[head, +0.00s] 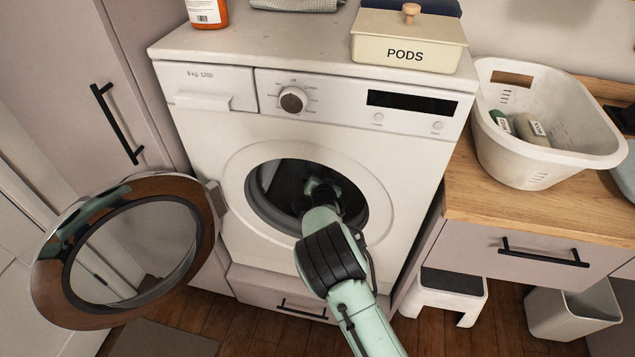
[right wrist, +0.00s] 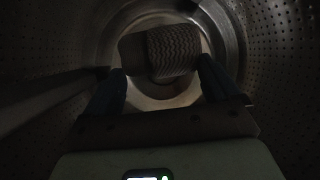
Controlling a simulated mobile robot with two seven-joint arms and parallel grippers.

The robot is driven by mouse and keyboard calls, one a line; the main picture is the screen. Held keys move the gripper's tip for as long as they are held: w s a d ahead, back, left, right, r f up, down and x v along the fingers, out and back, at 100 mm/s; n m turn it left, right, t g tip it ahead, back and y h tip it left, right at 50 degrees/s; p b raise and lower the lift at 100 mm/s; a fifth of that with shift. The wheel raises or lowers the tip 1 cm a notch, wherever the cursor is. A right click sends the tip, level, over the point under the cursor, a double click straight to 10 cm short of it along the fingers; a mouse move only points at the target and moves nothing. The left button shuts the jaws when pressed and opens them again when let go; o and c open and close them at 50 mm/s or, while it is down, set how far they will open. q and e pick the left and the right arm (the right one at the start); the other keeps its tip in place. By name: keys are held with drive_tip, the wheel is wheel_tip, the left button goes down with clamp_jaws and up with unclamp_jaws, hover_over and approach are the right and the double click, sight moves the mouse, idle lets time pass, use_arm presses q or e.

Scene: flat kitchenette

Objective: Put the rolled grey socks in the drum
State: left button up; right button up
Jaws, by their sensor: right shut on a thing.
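The washing machine (head: 210,140) has its round door (head: 60,255) swung wide open to the left. My right arm reaches through the opening, and my right gripper (head: 322,190) is inside the dark drum (head: 268,180). In the right wrist view, the fingers are shut on a rolled, ribbed bundle (right wrist: 172,52), the rolled grey socks as far as the dim light shows. The perforated drum wall (right wrist: 270,70) surrounds gripper and bundle. I cannot tell whether the socks touch the drum. In the head view the socks are hidden by my arm and the shadow. My left gripper is not in view.
A white basket (head: 490,130) with a few rolled items stands on the wooden counter at right. A PODS box (head: 375,50) and an orange bottle (head: 207,12) stand on the machine. A step stool (head: 450,283) and a bin (head: 575,312) are on the floor.

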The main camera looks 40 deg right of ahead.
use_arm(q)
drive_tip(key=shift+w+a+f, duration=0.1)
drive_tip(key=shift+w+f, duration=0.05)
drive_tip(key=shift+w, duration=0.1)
use_arm(e)
drive_tip(key=shift+w+d, duration=0.1)
drive_tip(key=shift+d, duration=0.05)
drive_tip(key=o, duration=0.8)
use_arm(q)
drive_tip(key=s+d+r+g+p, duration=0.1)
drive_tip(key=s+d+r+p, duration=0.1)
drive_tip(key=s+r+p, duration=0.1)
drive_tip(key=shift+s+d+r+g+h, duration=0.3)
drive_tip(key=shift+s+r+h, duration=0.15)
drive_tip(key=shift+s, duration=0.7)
use_arm(e)
drive_tip(key=shift+o, duration=0.2)
drive_tip(key=v, duration=1.3)
drive_tip(key=shift+r, duration=0.1)
